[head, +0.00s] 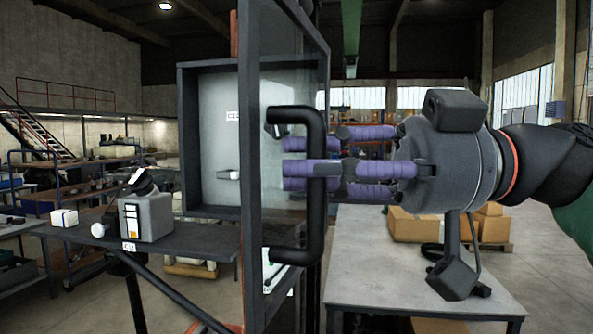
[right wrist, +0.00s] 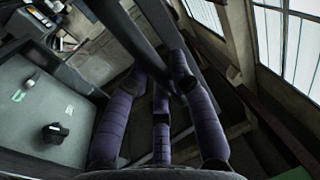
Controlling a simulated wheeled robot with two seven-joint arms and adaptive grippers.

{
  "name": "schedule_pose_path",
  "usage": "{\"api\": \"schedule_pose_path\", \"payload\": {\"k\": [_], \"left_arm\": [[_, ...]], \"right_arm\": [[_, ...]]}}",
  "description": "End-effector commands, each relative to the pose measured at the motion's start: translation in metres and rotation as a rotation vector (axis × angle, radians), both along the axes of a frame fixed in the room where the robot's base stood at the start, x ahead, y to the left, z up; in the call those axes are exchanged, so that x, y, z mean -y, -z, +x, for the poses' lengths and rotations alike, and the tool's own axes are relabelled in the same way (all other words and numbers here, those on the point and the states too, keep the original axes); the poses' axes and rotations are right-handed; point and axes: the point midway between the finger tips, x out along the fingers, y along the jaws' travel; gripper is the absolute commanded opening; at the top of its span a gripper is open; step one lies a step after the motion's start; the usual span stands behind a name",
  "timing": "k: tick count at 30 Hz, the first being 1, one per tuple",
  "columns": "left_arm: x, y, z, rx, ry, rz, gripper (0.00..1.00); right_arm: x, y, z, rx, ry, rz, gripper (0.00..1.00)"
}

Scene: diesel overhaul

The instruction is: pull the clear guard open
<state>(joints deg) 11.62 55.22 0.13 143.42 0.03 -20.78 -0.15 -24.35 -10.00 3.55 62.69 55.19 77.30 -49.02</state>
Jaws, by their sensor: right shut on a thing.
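The clear guard (head: 289,82) is a see-through pane in a dark frame, seen nearly edge-on in the middle of the head view. It stands swung out at an angle from a grey box with a pale back panel (head: 215,130). A black C-shaped handle (head: 314,232) is fixed to the guard's frame. My right gripper (head: 300,163) comes in from the right, its purple fingers shut around the upright bar of the handle. In the right wrist view the dark bar (right wrist: 148,38) runs between the fingers (right wrist: 160,88). My left gripper is not in view.
A dark shelf (head: 200,240) at left carries a grey device (head: 150,215) and a small white block (head: 64,218). A grey table (head: 400,270) stands behind at right, with cardboard boxes (head: 420,225) beyond. Open floor shows at far right.

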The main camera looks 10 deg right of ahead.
Motion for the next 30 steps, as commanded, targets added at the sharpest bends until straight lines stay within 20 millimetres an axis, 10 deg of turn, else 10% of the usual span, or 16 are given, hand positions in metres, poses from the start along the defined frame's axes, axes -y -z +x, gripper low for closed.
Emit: {"api": "schedule_pose_path", "payload": {"k": [14,15,30], "left_arm": [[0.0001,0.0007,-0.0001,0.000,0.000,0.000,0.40],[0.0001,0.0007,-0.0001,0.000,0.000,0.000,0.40],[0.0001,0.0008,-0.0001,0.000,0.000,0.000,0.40]], "right_arm": [[0.0030,-0.0002,-0.0011,0.000,0.001,0.000,0.00],[0.0029,-0.0002,-0.0010,0.000,0.001,0.000,0.35],[0.0037,-0.0003,-0.0010,0.000,0.001,0.000,0.35]]}}
